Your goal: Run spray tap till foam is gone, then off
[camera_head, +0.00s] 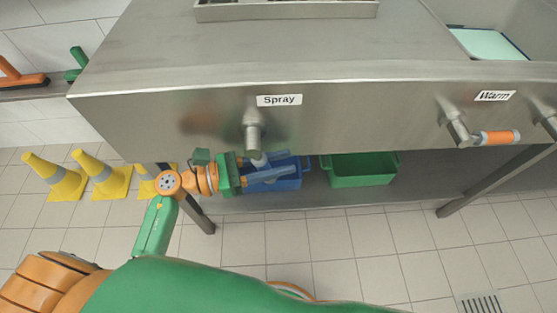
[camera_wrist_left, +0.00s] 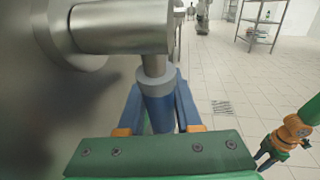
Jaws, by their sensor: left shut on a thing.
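The tap under the "Spray" label (camera_head: 279,100) has a metal body (camera_head: 252,132) on the steel front panel. Its lever points down, with a blue grip (camera_wrist_left: 158,112) in the left wrist view. My left gripper (camera_head: 288,171) is below the tap, its blue fingers shut around that grip. My right gripper (camera_wrist_left: 268,158) shows small at the lower right of the left wrist view, apart from the taps; its jaws are too small to judge. At the head view's upper right, a pale mint surface (camera_head: 488,44) lies in a basin; I cannot tell whether it is foam.
The "Warm" tap, with an orange grip (camera_head: 499,137) pointing right, is on the same panel. A blue crate (camera_head: 287,180) and a green crate (camera_head: 360,170) sit on the shelf below. Yellow cones (camera_head: 105,177) stand at left. The tiled floor in front is mostly clear.

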